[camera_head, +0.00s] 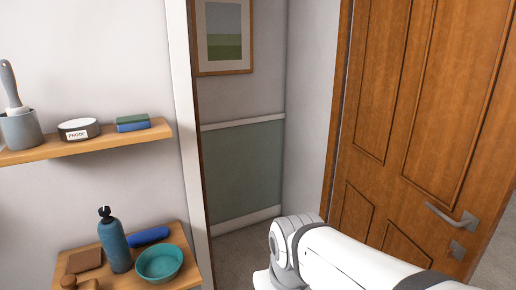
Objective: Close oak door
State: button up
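The oak door (408,75) is a brown panelled door on the right side of the view. It stands open, swung away from the doorway, with its left edge near the white wall at the back of the opening. My white arm crosses the lower right, in front of the door's lower part. My gripper is not in view.
A white door frame post (188,130) borders the opening, which shows a grey floor beyond. At left, a wooden shelf (85,146) holds a cup, a tin and sponges. A lower shelf (195,279) holds a blue bottle (114,245) and a teal bowl (159,262).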

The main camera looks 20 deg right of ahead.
aim_at(430, 115)
jog(key=z, duration=0.05)
jog(key=k, duration=1.05)
jog(key=z, duration=2.35)
jog(key=i, duration=3.65)
jog(key=u, duration=1.8)
